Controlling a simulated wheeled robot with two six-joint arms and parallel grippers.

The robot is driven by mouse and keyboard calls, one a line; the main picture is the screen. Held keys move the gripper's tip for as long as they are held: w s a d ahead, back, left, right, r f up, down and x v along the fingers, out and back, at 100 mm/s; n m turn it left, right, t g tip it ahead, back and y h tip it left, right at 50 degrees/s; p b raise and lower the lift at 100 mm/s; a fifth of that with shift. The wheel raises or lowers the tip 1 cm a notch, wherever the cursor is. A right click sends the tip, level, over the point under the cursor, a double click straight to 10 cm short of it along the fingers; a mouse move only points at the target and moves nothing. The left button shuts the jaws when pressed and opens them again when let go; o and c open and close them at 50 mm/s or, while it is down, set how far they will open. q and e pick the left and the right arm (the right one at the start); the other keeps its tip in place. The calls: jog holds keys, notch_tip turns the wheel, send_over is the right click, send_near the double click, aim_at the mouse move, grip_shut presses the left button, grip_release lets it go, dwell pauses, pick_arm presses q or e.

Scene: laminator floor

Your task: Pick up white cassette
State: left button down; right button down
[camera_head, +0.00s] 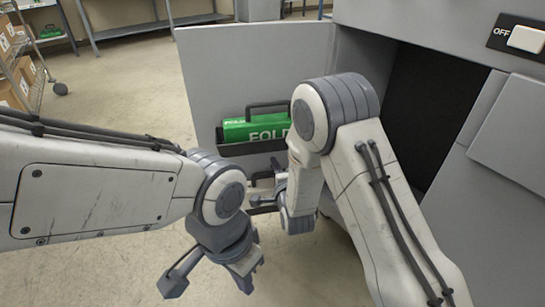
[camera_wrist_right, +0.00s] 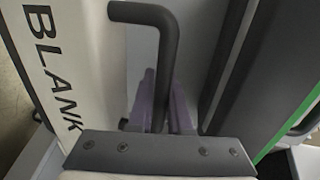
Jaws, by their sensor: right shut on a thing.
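The white cassette (camera_wrist_right: 78,65), lettered BLANK, fills the left of the right wrist view, with a dark bar handle (camera_wrist_right: 168,25) beside it. My right gripper (camera_wrist_right: 163,95) is shut on that handle; its fingers sit on either side of the bar. In the head view my right gripper (camera_head: 268,192) is low in front of the grey panel, partly hidden by its own wrist. I cannot make out the white cassette in the head view. My left gripper (camera_head: 210,282) is open and empty above the floor, with its fingers spread apart.
A green cassette (camera_head: 238,130) lettered FOLD, with a dark handle, sits in a dark holder (camera_head: 250,148) on the grey panel (camera_head: 215,80). A dark machine opening (camera_head: 437,110) and an OFF switch (camera_head: 525,38) are at right.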

jog(key=s+f+p+v, duration=0.1)
jog(key=f+p+v, duration=0.2)
jog(key=p+v, duration=0.85)
jog(key=w+d+r+m+h+b, duration=0.1)
jog(key=d+h, duration=0.1)
jog(key=d, duration=0.6)
jog(key=w+d+r+m+h, duration=0.1)
jog(key=d+m+h, duration=0.1)
jog(key=d, duration=0.6)
jog(key=s+r+m+h+p, duration=0.2)
jog(key=r+h+p, duration=0.1)
jog(key=r+p, duration=1.5)
jog(key=s+r+m+g+h+p, duration=0.1)
jog(key=s+r+m+h+p, duration=0.1)
jog(key=r+p, duration=1.7)
jog(key=shift+a+r+m+g+h, duration=0.35)
jog(key=shift+m+h, duration=0.25)
jog(key=shift+h, duration=0.5)
jog(key=shift+r, duration=0.1)
